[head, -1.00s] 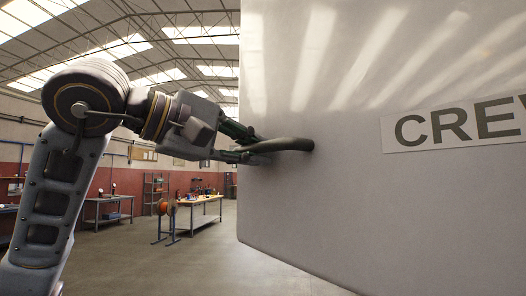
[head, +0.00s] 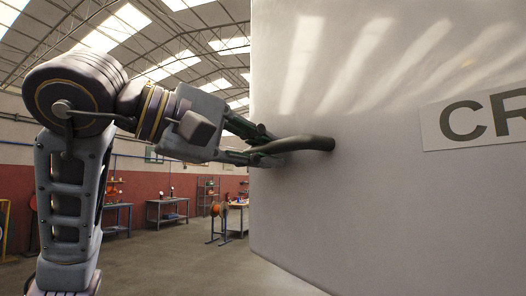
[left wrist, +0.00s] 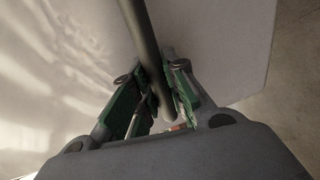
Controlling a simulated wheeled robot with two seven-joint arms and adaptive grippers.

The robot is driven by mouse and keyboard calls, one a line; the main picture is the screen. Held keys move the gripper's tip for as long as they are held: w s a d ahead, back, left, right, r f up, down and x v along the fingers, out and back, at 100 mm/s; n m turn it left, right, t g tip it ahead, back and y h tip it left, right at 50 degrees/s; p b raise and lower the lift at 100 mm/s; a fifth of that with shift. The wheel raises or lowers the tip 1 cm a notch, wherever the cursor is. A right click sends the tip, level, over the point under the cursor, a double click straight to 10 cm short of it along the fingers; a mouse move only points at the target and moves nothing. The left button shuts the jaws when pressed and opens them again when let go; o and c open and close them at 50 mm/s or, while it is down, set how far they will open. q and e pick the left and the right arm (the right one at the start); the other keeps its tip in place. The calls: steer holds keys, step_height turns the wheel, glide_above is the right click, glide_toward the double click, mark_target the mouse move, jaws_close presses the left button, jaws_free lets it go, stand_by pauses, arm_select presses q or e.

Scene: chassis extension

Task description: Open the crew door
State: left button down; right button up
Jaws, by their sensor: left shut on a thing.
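The crew door (head: 400,200) is a large pale grey panel filling the right of the head view. Part of a sign (head: 480,122) with dark letters shows on it, cut off by the frame edge. A dark curved bar handle (head: 300,144) stands out from the door near its left edge. My left gripper (head: 258,146) is shut on the handle. In the left wrist view the handle (left wrist: 143,45) runs down between the green fingers (left wrist: 152,108). My right gripper is not in view.
Left of the door is an open hall with bare floor (head: 175,265). Workbenches (head: 168,212) and an orange reel (head: 219,209) stand well back along the red and white wall. Floor also shows beyond the door edge in the left wrist view.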

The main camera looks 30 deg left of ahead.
arm_select(q)
steer(key=c, duration=1.4)
jaws_free()
steer(key=shift+v, duration=6)
steer(key=shift+w, duration=0.1)
